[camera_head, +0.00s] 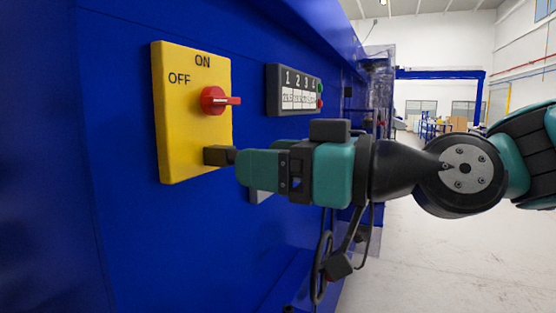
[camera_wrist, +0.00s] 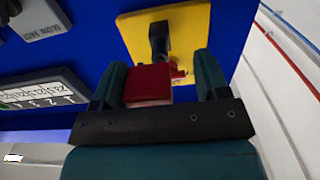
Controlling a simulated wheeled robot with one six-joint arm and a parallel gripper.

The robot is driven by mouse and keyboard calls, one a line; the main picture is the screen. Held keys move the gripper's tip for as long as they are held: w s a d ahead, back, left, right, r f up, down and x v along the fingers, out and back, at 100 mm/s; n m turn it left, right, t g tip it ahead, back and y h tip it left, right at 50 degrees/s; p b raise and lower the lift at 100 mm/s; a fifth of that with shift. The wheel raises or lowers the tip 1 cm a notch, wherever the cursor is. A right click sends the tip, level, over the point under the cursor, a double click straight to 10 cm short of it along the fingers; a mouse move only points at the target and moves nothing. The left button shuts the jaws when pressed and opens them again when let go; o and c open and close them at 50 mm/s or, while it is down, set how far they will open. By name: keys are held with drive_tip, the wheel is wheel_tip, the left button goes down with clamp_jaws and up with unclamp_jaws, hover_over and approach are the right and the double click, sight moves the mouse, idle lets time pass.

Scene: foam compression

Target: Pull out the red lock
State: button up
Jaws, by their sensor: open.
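A red block, which I take to be the red lock (camera_wrist: 148,85), shows in the wrist view between my two teal fingers. It is close to the left finger, with a wider gap on the right; contact cannot be told. A black stub (camera_wrist: 158,42) on the yellow panel (camera_wrist: 188,25) shows beyond it. In the head view the stub (camera_head: 218,156) sticks out low on the yellow panel (camera_head: 175,140), just ahead of my gripper (camera_head: 242,165), which is open. The red block is hidden there. A red rotary switch (camera_head: 213,100) with ON and OFF labels sits above.
A grey numbered panel (camera_head: 294,90) is mounted right of the yellow panel, on the blue machine wall (camera_head: 120,220). A black handwheel (camera_head: 322,268) is below my arm. Open floor (camera_head: 450,260) lies to the right.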

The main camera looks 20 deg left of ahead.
drive_tip(key=shift+w, duration=0.2)
drive_tip(key=shift+w+b, duration=0.3)
idle(0.3)
drive_tip(key=shift+b, duration=0.35)
idle(0.4)
drive_tip(key=shift+c, duration=0.5)
drive_tip(key=c, duration=1.1)
drive_tip(key=d+b, duration=0.3)
drive_tip(key=d, duration=0.3)
drive_tip(key=shift+s, duration=0.25)
